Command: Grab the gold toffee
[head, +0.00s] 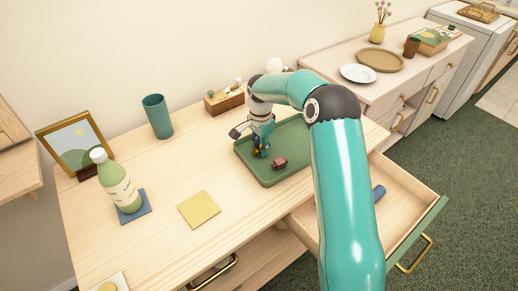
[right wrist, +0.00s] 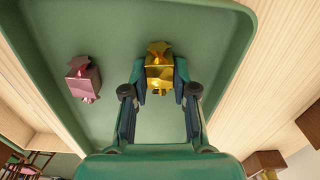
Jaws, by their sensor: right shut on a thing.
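The gold toffee (right wrist: 159,72) is a shiny gold wrapped sweet, seen over the green tray in the right wrist view. It shows as a small gold bit in the head view (head: 256,152). My right gripper (right wrist: 160,80) is shut on it, with one finger on each side. In the head view my right gripper (head: 262,146) points down at the left part of the tray (head: 269,180). I cannot tell whether the toffee touches the tray floor. My left gripper is not in view.
A dark pink wrapped toffee (head: 279,163) lies on the tray near the gold one. A yellow square (head: 199,210), a bottle (head: 117,182) on a blue coaster, a green cup (head: 157,116) and a wooden box (head: 224,99) stand left. An open drawer (head: 403,203) is at right.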

